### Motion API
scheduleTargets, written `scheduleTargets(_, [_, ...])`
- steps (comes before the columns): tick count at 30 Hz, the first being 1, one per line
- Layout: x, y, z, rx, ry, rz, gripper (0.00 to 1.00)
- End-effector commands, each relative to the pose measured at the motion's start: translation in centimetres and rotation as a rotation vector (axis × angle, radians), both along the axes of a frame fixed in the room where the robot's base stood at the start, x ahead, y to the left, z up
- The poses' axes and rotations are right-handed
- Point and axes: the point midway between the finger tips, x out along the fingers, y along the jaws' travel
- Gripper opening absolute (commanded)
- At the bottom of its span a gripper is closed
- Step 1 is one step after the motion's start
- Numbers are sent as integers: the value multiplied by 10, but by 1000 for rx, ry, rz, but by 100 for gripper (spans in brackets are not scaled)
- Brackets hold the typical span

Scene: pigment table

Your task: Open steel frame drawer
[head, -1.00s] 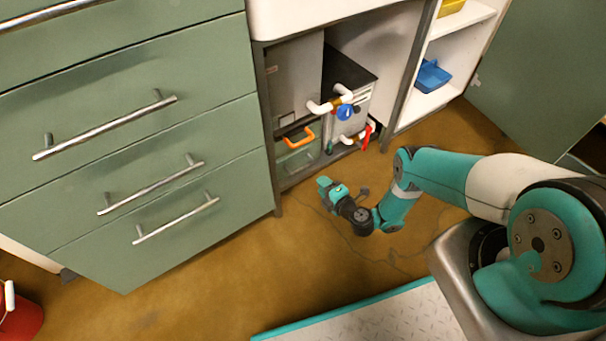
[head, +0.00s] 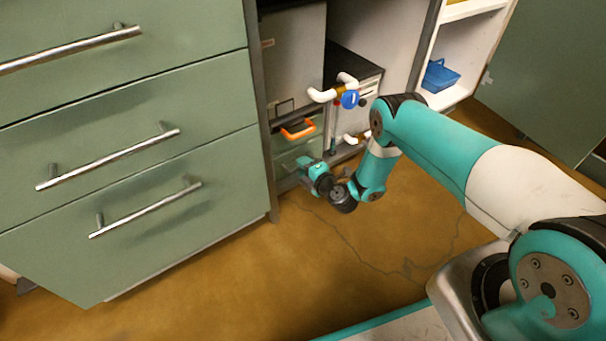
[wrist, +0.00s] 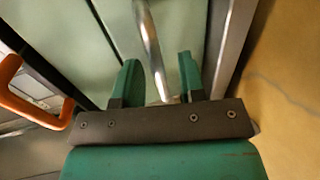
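My gripper (wrist: 157,62) is open, with a gap on each side of the bar. I cannot tell how deep the bar sits between the fingers. In the head view my gripper (head: 304,164) is at the drawer front and hides the handle.
An orange handle (head: 298,130) sits just above the drawer, also at the wrist view's left (wrist: 30,105). White pipes with a blue valve (head: 350,99) are to the right. A large green drawer cabinet (head: 120,170) stands left. The brown floor (head: 250,270) in front is clear.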

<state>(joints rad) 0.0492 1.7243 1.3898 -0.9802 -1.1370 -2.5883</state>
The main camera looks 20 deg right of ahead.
Motion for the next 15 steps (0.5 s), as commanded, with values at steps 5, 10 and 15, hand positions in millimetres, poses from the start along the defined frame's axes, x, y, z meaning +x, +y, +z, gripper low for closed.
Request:
scheduleTargets(5, [10, 3, -3, 0, -1, -1, 37])
scheduleTargets(10, [11, 3, -1, 0, 0, -2, 37])
scheduleTargets(15, [11, 3, -1, 1, 0, -2, 28])
